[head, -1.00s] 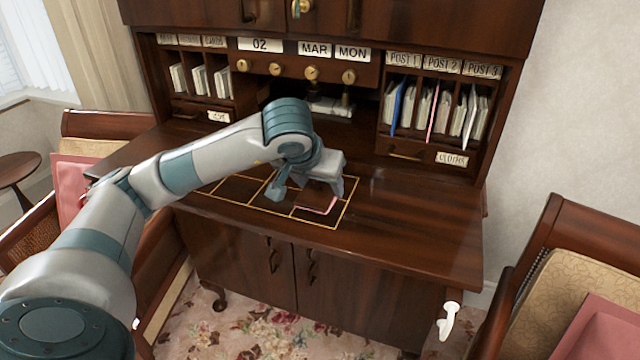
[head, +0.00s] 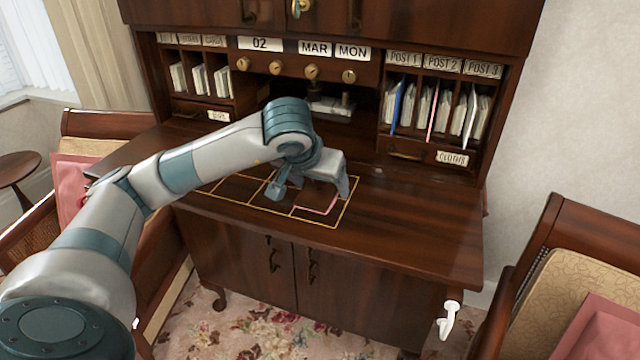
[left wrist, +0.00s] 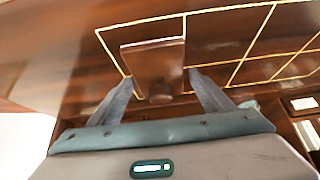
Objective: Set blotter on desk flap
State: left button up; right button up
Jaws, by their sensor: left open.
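The blotter (left wrist: 152,62) is a dark brown wooden block with a round knob. In the left wrist view it rests on the desk flap (head: 420,225) inside one of the gold-lined cells. In the head view my arm and gripper mostly hide it, and a pink edge shows by the front right cell. My left gripper (head: 311,194) is open over it. In the left wrist view its fingers (left wrist: 160,84) stand apart on either side of the knob, with gaps visible. My right gripper is not in view.
Letter slots (head: 432,105) and small drawers stand behind the flap. The right part of the flap is bare. Chairs flank the desk, one at left and one at right (head: 570,270). A white hooked object (head: 448,320) shows below the flap's right corner.

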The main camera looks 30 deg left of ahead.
pick_arm(q)
jog(key=shift+r, duration=0.15)
jog(key=shift+v, duration=0.95)
jog(key=b+v, duration=0.1)
jog(key=v, duration=0.9)
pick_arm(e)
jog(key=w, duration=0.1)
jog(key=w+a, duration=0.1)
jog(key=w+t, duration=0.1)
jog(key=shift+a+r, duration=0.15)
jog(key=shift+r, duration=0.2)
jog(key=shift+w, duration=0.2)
pick_arm(q)
jog(key=shift+s, duration=0.1)
